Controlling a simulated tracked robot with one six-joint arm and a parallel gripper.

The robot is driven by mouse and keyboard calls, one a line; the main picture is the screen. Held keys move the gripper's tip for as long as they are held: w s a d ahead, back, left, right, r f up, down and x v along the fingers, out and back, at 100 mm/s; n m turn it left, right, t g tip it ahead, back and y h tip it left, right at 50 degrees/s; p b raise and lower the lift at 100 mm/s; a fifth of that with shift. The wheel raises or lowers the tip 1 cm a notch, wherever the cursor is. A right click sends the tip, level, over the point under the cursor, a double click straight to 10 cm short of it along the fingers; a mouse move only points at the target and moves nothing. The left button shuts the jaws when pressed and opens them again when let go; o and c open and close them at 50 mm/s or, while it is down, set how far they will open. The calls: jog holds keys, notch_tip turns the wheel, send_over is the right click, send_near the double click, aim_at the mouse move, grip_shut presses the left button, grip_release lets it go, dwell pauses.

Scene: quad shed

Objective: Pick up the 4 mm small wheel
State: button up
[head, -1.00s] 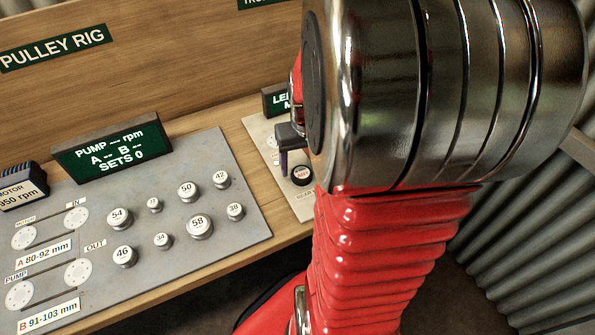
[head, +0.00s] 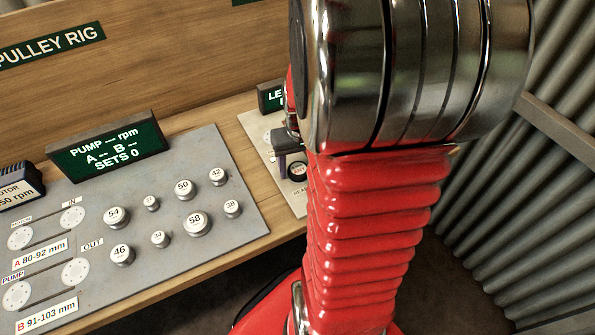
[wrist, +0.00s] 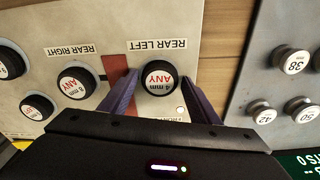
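The 4 mm small wheel (wrist: 160,78) is a black knob with a white cap marked "4 mm ANY". It stands on the pale panel beside the "REAR LEFT" label in the wrist view. In the head view the small wheel (head: 297,170) shows as a dark knob just right of my finger. My gripper (wrist: 161,88) is open, with one purple finger on each side of the wheel. Small gaps seem to show between the fingers and the wheel; contact is hard to judge. In the head view my gripper (head: 283,166) is mostly hidden by my arm.
The "8 mm ANY" wheel (wrist: 77,82) stands left of the left finger in the wrist view, with other black knobs beyond. The grey pulley board (head: 235,190) holds several numbered metal pulleys. A wooden strip (wrist: 218,50) separates the two panels.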

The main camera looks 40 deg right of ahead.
aim_at(298, 168)
jog(key=c, duration=0.9)
jog(key=shift+o, duration=0.2)
notch_tip(298, 168, up, 10)
dwell(0.6)
